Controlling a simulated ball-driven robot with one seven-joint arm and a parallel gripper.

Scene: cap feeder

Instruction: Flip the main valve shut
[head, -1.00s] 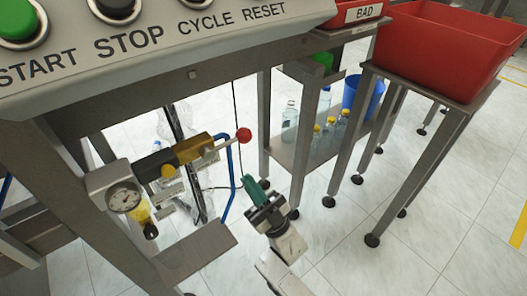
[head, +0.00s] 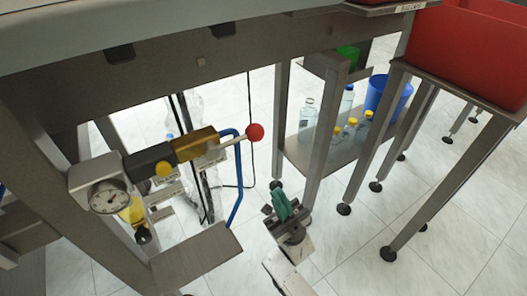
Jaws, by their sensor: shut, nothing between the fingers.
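The main valve is a brass-coloured body (head: 194,145) in the air line under the machine's frame, in the head view. Its metal lever runs to the right, roughly along the line of the body, and ends in a red ball knob (head: 255,132). My gripper (head: 280,200), with green fingers, is below and to the right of the knob, apart from it. The fingers are shut with nothing held. Nothing covers the knob or the lever from this view.
A pressure gauge (head: 107,197) and a dark block (head: 149,161) sit left of the valve. A blue hose (head: 238,190) curves down beside it. A steel plate (head: 197,256) lies below. Table legs (head: 326,135) stand to the right, with bottles and a blue bin (head: 388,98) behind.

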